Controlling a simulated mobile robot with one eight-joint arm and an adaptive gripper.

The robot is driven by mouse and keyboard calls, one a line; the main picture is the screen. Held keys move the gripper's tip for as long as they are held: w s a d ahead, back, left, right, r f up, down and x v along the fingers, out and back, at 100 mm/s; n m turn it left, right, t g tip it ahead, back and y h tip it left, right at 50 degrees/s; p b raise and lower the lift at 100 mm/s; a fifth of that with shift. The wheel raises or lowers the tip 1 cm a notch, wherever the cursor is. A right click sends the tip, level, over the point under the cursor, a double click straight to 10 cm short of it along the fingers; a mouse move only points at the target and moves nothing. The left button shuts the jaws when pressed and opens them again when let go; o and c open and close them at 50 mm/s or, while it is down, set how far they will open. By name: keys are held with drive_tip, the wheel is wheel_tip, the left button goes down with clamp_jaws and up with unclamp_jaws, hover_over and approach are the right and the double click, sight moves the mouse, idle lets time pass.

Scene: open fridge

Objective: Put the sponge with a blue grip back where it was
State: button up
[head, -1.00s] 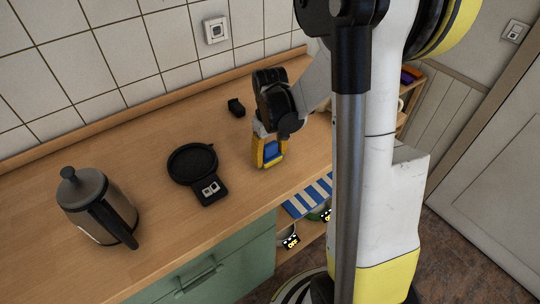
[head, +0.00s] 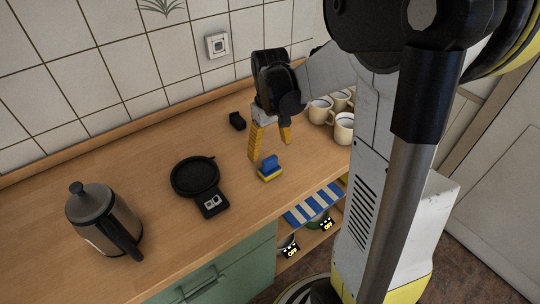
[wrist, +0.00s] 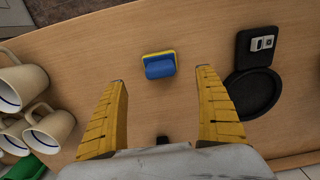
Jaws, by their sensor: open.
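The sponge with a blue grip (head: 270,168) rests on the wooden counter, yellow side down and blue grip up. In the wrist view the sponge (wrist: 159,65) lies beyond and between my fingertips, touching neither. My gripper (head: 270,150) is open and empty, just behind and above the sponge in the head view. Its two yellow fingers (wrist: 160,76) are spread wide in the wrist view.
Several cream mugs (head: 343,128) stand to the right. A small black object (head: 237,121) lies behind. A blue-and-white striped cloth (head: 314,205) is below the front edge.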

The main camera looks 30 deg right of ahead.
wheel_tip(320, 180, up, 2)
drive_tip(key=shift+r, duration=0.15)
drive_tip(key=s+a+r+t, duration=0.3)
drive_tip(key=s+a+r, duration=0.1)
drive_tip(key=s+a, duration=0.1)
drive_tip(key=s+a+r+t, duration=0.4)
drive_tip(key=s+a, duration=0.1)
drive_tip(key=a, duration=0.3)
drive_tip(key=shift+s+a+r, duration=0.25)
drive_tip(key=shift+s+r, duration=0.1)
drive_tip(key=shift+s, duration=0.05)
wheel_tip(320, 180, down, 3)
drive_tip(key=b, duration=0.2)
drive_tip(key=shift+f+b, duration=0.1)
drive_tip(key=shift+b, duration=0.3)
